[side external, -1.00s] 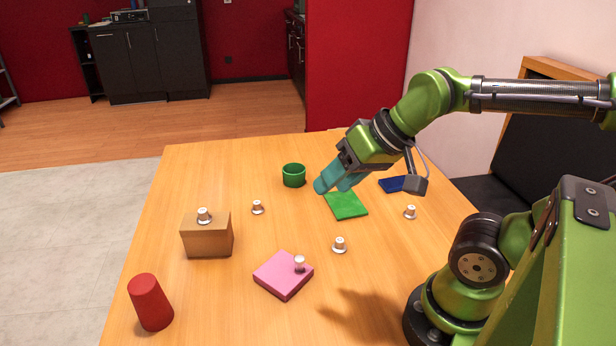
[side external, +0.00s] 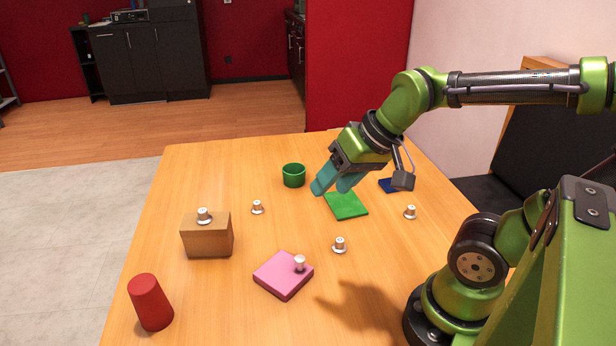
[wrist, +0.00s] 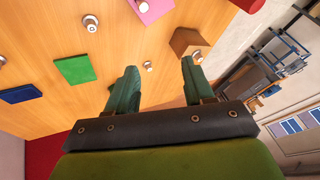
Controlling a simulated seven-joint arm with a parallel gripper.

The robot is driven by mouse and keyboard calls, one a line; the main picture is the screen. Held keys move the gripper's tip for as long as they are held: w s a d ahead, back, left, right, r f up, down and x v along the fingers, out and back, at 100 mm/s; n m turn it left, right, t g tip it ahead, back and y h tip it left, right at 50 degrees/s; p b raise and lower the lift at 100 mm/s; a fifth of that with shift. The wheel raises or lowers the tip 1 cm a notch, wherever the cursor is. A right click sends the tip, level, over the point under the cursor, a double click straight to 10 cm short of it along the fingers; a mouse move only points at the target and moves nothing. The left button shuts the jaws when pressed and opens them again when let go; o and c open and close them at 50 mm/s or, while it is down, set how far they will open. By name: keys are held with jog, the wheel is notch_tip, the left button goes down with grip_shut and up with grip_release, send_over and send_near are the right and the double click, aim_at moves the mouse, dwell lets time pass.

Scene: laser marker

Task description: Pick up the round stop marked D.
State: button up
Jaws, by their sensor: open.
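Several small silver round stops are in view; no letter is legible, so I cannot tell which is D. In the side view one stop stands on the table at left centre (side external: 257,208), another near the middle (side external: 339,246), another at right (side external: 410,212). One stop (side external: 204,215) sits on the brown block (side external: 207,241), and one (side external: 299,263) on the pink block (side external: 280,278). My gripper (side external: 331,188) is open and empty, above the table near the green mat. In the wrist view its fingers (wrist: 159,80) are apart, with a table stop (wrist: 147,66) beyond the gap.
A green cup (side external: 293,176) stands left of my gripper. The green mat (side external: 346,206) lies below it, and a blue mat (side external: 388,186) lies to the right. A red cylinder (side external: 150,302) stands at the front left corner. Bare table lies between the stops.

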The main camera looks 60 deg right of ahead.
jog(key=w+d+f+n+g+h, duration=0.1)
jog(key=w+d+f+n+g, duration=0.4)
jog(key=d, duration=0.4)
jog(key=g, duration=0.1)
send_over(339, 240)
jog(key=shift+h, duration=0.3)
jog(key=f, duration=1.2)
jog(key=shift+w+a+f, duration=0.1)
jog(key=shift+w, duration=0.2)
jog(key=f, duration=0.5)
jog(key=shift+s, duration=0.3)
grip_shut()
